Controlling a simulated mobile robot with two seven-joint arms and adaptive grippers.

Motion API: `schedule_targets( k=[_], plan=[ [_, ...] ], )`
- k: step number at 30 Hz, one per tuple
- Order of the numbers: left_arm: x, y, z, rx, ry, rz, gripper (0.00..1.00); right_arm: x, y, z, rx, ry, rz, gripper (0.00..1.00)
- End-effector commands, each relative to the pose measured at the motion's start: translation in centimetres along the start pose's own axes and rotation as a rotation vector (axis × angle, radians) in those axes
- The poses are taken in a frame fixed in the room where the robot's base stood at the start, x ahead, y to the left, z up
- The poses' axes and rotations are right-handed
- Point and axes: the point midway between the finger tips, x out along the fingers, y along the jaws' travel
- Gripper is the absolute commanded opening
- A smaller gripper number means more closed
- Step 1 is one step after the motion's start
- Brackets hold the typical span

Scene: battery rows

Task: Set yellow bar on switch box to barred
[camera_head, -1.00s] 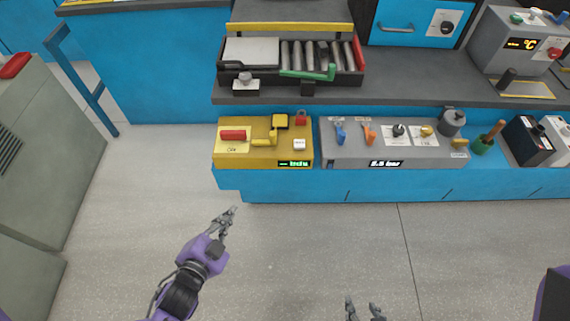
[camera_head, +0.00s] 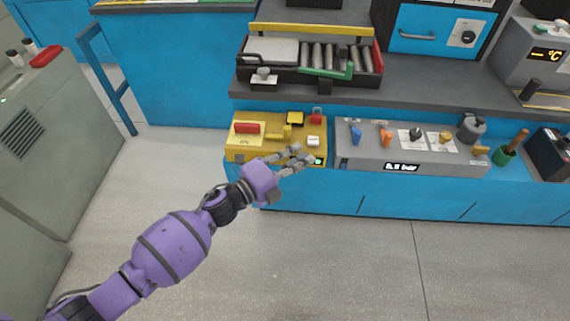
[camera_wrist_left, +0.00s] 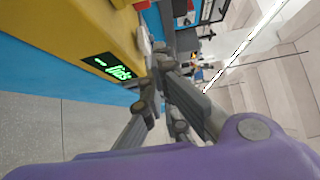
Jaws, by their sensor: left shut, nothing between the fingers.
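The yellow switch box (camera_head: 240,152) sits at the left end of the low blue bench. On it are a red handle (camera_head: 247,127) on a pale label and a yellow bar (camera_head: 284,132) to its right. My left gripper (camera_head: 304,155) is shut and empty, over the front right part of the box and a little right of and nearer than the bar. In the left wrist view, the gripper (camera_wrist_left: 157,68) is beside the box's edge (camera_wrist_left: 85,25) and its green-lit display (camera_wrist_left: 112,68). The bar does not show there. My right gripper is out of view.
The box also carries a yellow block (camera_head: 295,118), a red padlock-like part (camera_head: 316,115) and a white button (camera_head: 313,141). A grey panel (camera_head: 350,159) with knobs stands close on the right. A dark shelf (camera_head: 420,88) with a roller tray lies behind. The floor in front is clear.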

Motion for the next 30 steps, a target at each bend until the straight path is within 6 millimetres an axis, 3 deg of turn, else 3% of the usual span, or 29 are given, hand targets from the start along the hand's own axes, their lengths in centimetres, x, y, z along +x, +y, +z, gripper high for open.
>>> schedule_targets(
  k=[4,6,12,26,30],
  plan=[
    [3.2,-0.1,0.0,0.000,0.000,-0.002,0.00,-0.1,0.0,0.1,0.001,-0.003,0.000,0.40],
    [2.5,0.1,1.4,0.002,-0.005,0.004,0.00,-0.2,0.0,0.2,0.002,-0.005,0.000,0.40],
    [1.8,0.0,3.3,0.000,-0.002,0.002,0.00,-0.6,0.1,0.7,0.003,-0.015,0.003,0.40],
    [1.5,0.1,3.9,-0.001,-0.001,0.001,0.00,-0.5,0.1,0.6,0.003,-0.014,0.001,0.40],
    [0.5,0.2,4.8,-0.001,-0.002,0.003,0.00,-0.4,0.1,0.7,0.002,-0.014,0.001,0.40]
  ],
)
